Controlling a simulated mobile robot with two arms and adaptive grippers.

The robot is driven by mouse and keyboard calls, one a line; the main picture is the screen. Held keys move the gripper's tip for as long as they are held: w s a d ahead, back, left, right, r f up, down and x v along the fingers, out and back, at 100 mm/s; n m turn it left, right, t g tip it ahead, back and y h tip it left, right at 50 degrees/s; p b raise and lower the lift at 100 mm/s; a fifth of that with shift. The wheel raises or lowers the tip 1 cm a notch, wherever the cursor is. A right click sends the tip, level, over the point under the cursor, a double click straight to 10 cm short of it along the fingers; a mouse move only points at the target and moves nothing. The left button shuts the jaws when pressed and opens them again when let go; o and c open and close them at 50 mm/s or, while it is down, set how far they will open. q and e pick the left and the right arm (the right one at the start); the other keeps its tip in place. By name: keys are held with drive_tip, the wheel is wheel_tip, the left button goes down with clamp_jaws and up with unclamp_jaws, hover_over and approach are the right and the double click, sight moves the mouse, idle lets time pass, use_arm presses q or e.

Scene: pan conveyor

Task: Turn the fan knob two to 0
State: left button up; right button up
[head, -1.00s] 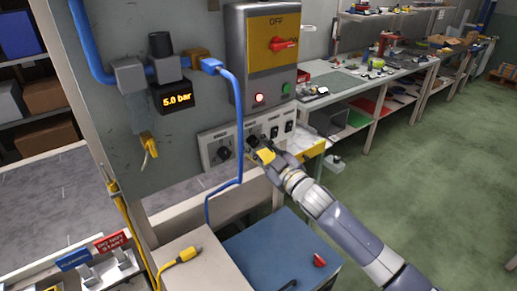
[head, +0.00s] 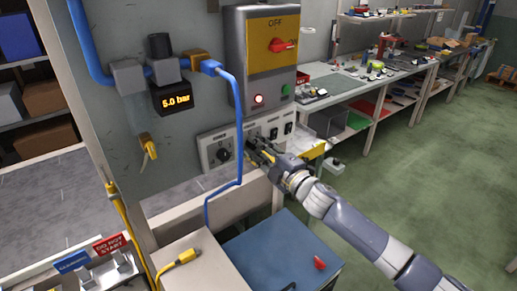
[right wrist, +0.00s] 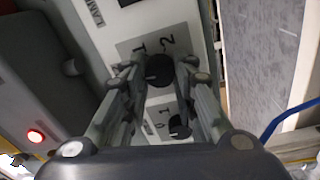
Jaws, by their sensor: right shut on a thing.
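The control panel (head: 207,160) shows below the grey switch box in the head view. Its left knob (head: 223,155) is black and uncovered. My right gripper (head: 263,153) is at the second knob, to the right of that one, and mostly hides it in the head view. In the right wrist view, the second knob (right wrist: 158,70) is black and round, between the fingertips of my right gripper (right wrist: 160,76), which is shut on it. Digits 1 and 2 show beside it; its pointer is hard to read. The other knob (right wrist: 180,126) shows below. My left gripper is out of view.
A blue cable (head: 239,130) hangs left of the gripper, in front of the panel. Rocker switches (head: 288,128) sit right of the knobs. A blue-topped cabinet (head: 270,250) stands below.

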drive_tip(key=shift+n, duration=0.4)
drive_tip(key=o, duration=1.1)
drive_tip(key=v, duration=1.2)
drive_tip(key=shift+f, duration=0.1)
